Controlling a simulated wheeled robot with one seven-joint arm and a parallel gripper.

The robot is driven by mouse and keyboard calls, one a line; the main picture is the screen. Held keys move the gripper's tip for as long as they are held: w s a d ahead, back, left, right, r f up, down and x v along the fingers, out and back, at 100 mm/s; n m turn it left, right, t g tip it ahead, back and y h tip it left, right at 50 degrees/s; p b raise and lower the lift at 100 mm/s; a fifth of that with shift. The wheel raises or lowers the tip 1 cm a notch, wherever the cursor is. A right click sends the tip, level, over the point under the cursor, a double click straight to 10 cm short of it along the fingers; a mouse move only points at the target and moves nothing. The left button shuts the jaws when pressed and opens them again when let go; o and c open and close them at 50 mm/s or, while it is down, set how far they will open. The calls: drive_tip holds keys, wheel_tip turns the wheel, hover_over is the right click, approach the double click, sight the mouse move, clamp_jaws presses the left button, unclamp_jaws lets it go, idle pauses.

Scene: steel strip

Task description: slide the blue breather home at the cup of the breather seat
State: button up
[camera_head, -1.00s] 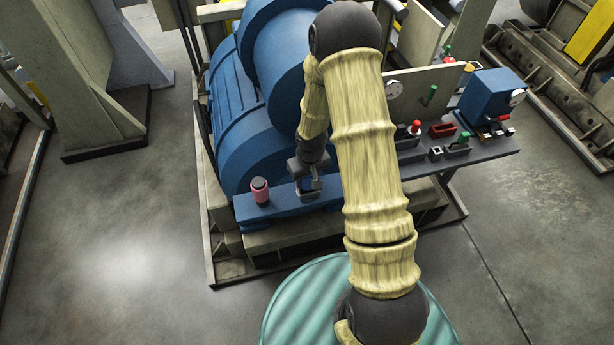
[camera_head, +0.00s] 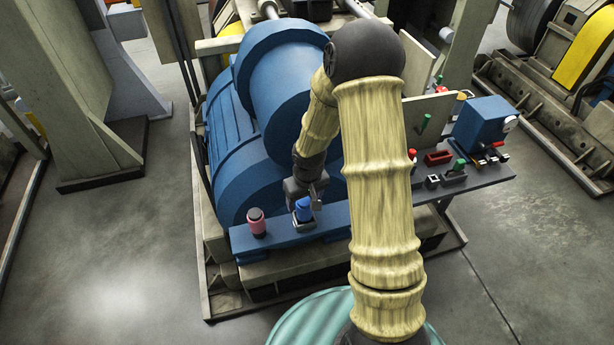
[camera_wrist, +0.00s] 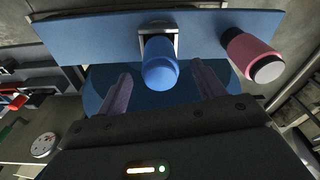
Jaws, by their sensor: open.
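The blue breather (camera_head: 303,208) stands at a grey metal seat (camera_head: 305,225) on the blue ledge, and it also shows in the wrist view (camera_wrist: 160,64). Its lower end overlaps the seat's square metal frame (camera_wrist: 158,29) there; I cannot tell how deep it sits in the cup. My gripper (camera_head: 308,192) is open just above and behind the breather. In the wrist view my two fingers (camera_wrist: 162,82) stand apart on either side of the breather, with gaps between them and it.
Right of my arm, a shelf carries a red block (camera_head: 438,157), a green-knobbed part (camera_head: 459,166) and a blue box (camera_head: 482,122). A big blue rounded machine housing (camera_head: 270,90) rises behind the ledge.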

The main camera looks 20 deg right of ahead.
wheel_tip(320, 180, up, 12)
drive_tip(key=s, duration=0.1)
drive_tip(key=shift+s+d, duration=0.15)
drive_tip(key=shift+s, duration=0.1)
idle(0.8)
drive_tip(key=s+r+m+t, duration=0.1)
drive_tip(key=s+r+m, duration=0.1)
drive_tip(key=s, duration=1)
drive_tip(key=shift+s+a+r, duration=0.25)
drive_tip(key=shift+r, duration=0.45)
